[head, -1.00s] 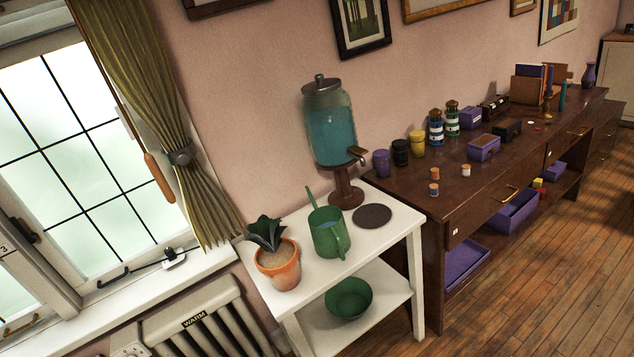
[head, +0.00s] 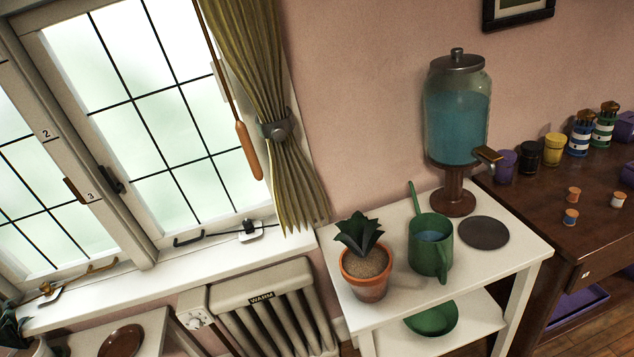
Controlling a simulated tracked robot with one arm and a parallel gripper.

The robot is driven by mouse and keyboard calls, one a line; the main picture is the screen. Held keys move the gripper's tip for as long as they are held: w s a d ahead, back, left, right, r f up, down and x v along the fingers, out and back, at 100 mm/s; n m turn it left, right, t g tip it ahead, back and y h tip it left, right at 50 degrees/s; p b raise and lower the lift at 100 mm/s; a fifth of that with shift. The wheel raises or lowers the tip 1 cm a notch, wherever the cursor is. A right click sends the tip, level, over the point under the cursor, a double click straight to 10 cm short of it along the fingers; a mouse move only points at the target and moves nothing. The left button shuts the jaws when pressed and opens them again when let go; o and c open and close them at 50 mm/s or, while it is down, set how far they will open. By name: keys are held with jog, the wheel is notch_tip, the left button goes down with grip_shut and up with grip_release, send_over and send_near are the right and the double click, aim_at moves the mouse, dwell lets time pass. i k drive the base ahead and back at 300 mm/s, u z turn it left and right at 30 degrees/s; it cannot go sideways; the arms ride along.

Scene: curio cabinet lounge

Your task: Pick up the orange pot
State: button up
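The orange pot (head: 368,284) is a terracotta pot with a dark green, pointed-leaf plant (head: 359,236) in pale soil. It stands upright on the left front part of the white side table (head: 396,321). A green watering can (head: 430,246) stands just to its right, with a small gap between them. My gripper does not show in the head view, so I cannot see its fingers or whether it holds anything.
A blue-filled glass dispenser (head: 458,115) and a dark round mat (head: 483,233) are on the table. A green bowl (head: 432,320) is on its lower shelf. A radiator (head: 272,305) and window sill (head: 170,262) are left. A brown cabinet (head: 560,215) stands right.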

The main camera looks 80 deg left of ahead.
aim_at(366, 263)
jog(key=u, duration=1.9)
jog(key=i, duration=0.45)
jog(key=z, duration=0.05)
jog(key=k, duration=0.4)
jog(key=u, duration=0.15)
